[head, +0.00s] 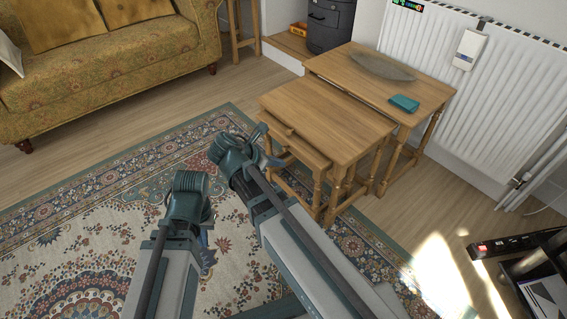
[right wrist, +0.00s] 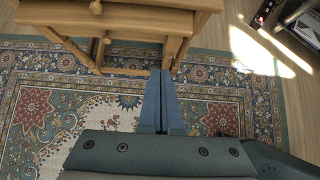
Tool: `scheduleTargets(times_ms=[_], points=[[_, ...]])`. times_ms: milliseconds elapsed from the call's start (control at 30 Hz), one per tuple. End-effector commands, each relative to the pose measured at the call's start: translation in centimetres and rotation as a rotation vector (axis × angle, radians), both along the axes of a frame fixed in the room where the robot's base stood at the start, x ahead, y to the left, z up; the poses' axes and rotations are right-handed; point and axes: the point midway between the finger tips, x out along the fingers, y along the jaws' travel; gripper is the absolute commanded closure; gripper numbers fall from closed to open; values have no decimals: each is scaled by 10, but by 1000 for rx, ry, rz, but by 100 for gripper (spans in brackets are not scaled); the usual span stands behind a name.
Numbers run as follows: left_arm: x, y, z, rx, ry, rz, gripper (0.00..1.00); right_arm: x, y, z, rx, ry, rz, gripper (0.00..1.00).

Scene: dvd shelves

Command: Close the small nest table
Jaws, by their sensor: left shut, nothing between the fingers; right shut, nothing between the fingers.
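The small nest table (head: 301,150) is the lowest of a wooden set and juts out in front of the middle table (head: 330,120). My right gripper (head: 279,161) is shut and empty, close to the front of the small table. In the right wrist view its closed fingers (right wrist: 161,73) point toward the table's legs, and contact cannot be told. My left gripper (head: 206,250) is shut and empty over the rug, left of the tables and partly hidden by my arm.
The large table (head: 433,88) stands behind, bearing a grey dish (head: 382,67) and a teal item (head: 404,103). A radiator (head: 430,45) is behind it. A sofa (head: 110,65) stands at the back left. A patterned rug (head: 85,220) covers the floor in front.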

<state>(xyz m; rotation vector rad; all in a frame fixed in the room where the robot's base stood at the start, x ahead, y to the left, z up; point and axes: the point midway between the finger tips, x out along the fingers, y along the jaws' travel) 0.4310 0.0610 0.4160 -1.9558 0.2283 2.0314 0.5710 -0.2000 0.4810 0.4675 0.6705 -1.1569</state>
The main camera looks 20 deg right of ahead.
Motion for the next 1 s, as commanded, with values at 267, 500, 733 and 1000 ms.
scheduleTargets(times_ms=[267, 500, 733, 1000], points=[[1, 0, -46, -1, -3, 3, 100, 13, -37, -46, 1, -1, -6, 100], [1, 0, -58, -2, -5, 2, 100, 25, -68, -58, 0, -1, -5, 100], [1, 0, -57, -2, -5, 2, 100, 33, -89, -57, 1, -1, -3, 100], [1, 0, -57, -2, -5, 2, 100, 34, -94, -57, 1, 0, -2, 100]])
